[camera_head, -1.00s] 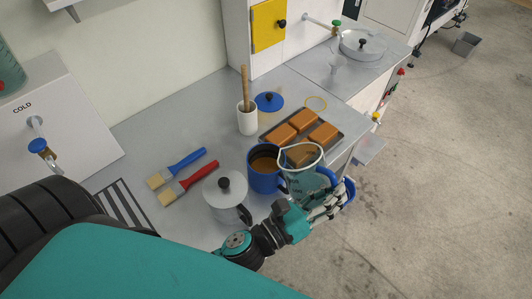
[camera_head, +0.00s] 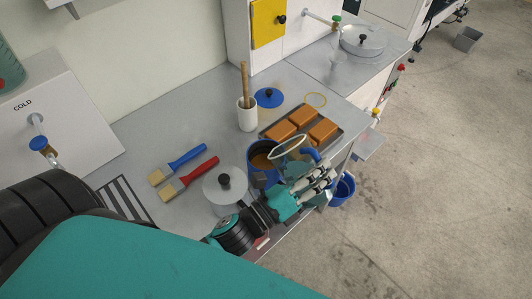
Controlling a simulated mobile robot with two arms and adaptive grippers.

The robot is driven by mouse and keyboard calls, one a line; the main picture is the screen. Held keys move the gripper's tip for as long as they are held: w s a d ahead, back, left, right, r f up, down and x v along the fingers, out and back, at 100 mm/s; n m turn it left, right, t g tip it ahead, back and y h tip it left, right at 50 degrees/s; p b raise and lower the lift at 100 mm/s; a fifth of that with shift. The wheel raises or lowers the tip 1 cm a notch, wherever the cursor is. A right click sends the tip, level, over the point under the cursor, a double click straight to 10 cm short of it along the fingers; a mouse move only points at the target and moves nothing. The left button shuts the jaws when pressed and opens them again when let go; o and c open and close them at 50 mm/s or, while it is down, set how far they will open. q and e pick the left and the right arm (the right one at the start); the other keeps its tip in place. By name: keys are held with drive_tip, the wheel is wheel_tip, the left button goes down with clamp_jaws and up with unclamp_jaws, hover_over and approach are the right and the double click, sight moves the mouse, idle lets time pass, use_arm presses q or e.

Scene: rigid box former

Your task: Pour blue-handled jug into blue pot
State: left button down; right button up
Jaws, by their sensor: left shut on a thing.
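The blue-handled jug (camera_head: 289,147) is clear, with a thin pale rim. It is tilted to the left, its rim at the mouth of the blue pot (camera_head: 256,178). My left gripper (camera_head: 311,176) is shut on the jug, just below the blue handle (camera_head: 313,155), and hides much of the jug's body. The blue pot stands on the grey worktop with brown contents showing inside. My gripper and the jug cover its right side. I cannot tell whether the rim touches the pot or whether anything flows. My right gripper is not in view.
A grey lidded pot (camera_head: 222,187) stands just left of the blue pot. A tray (camera_head: 269,138) of orange blocks lies behind. A blue lid (camera_head: 269,97), a white utensil holder (camera_head: 247,118), a red brush (camera_head: 192,176) and a blue brush (camera_head: 182,163) are nearby. A blue bucket (camera_head: 343,190) is beyond the edge.

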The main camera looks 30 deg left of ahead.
sight(305, 150)
use_arm(q)
drive_tip(key=shift+a+r+n, duration=0.1)
drive_tip(key=shift+r+n, duration=0.1)
drive_tip(key=shift+n, duration=0.1)
drive_tip(key=shift+w+a+r+n, duration=0.1)
drive_tip(key=shift+w+a+n, duration=0.2)
drive_tip(key=shift+n, duration=0.2)
drive_tip(key=shift+s+a+r+n+t, duration=0.15)
drive_tip(key=shift+a+n+t, duration=0.2)
drive_tip(key=shift+n, duration=0.15)
drive_tip(key=shift+w+a+n+y, duration=0.35)
drive_tip(key=shift+n+y, duration=0.05)
drive_tip(key=shift+n, duration=0.1)
drive_tip(key=shift+a+r+n, duration=0.15)
drive_tip(key=shift+a+n, duration=0.3)
drive_tip(key=shift+n, duration=0.15)
drive_tip(key=shift+w+a+r+n+t+y, duration=0.15)
drive_tip(key=shift+w+a+n+t+y, duration=0.15)
drive_tip(key=shift+a+n, duration=0.15)
drive_tip(key=shift+s+a+r, duration=0.1)
drive_tip(key=shift+a+r, duration=0.2)
drive_tip(key=shift+a, duration=0.05)
drive_tip(key=shift+w+a+r+n+p, duration=0.2)
drive_tip(key=shift+w+a+n+p, duration=0.25)
drive_tip(key=shift+a+n+p, duration=0.25)
drive_tip(key=shift+s+a+r+n, duration=0.1)
drive_tip(key=shift+a+r+n, duration=0.15)
drive_tip(key=shift+a, duration=0.1)
